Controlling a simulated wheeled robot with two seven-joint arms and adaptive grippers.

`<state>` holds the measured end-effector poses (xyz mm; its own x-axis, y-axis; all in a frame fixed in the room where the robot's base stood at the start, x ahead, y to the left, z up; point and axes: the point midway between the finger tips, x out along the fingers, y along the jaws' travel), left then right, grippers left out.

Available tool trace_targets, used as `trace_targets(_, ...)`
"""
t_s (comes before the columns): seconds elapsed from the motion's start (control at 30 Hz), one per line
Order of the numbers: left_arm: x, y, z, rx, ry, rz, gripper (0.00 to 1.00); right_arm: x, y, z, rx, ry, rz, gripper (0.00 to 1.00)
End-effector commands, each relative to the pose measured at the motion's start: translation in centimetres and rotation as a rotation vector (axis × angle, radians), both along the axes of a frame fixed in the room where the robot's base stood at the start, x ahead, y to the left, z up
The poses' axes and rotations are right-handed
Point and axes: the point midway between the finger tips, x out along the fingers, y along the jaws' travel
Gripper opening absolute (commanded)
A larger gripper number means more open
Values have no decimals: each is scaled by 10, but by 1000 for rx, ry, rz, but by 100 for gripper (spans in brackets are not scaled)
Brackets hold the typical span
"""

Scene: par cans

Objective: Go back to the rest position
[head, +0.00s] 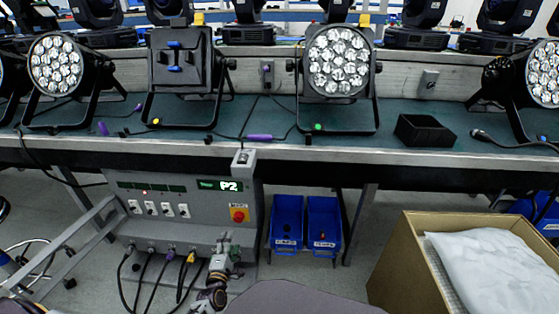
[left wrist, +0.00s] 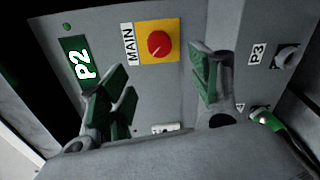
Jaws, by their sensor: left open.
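My left gripper (head: 226,242) shows at the bottom of the head view, in front of the grey P2 power box (head: 205,218) under the bench. In the left wrist view, the two green-padded fingers of my left gripper (left wrist: 160,88) stand wide apart with nothing between them. Beyond them is the box's face with the P2 label (left wrist: 84,64), the word MAIN and a red knob (left wrist: 159,45) on a yellow plate. A green plug (left wrist: 268,122) sits below the P3 label at the right. My right gripper is in neither view.
The bench (head: 270,112) carries several par cans, including one with lit-looking lenses (head: 339,60), and a black open box (head: 425,130). Two blue bins (head: 287,222) stand below. A cardboard box (head: 400,250) with white padding is at the right. Cables hang from the power box.

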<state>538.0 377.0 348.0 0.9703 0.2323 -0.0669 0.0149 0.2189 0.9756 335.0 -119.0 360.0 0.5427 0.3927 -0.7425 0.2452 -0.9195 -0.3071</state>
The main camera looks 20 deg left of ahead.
Motion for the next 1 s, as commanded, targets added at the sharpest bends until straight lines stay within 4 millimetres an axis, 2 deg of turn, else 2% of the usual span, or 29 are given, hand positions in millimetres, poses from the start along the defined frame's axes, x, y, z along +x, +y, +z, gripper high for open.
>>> trace_targets(0.17, 1, -3, 1, 7, 6, -10, 63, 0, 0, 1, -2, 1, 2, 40)
trace_targets(0.37, 4, -23, 4, 60, 53, -78, 63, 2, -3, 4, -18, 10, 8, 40)
trace_targets(0.67, 4, -78, 13, 251, 188, -286, 63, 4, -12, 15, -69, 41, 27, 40)
trace_targets(1.0, -13, -133, 22, 508, 336, -527, 63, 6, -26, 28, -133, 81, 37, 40)
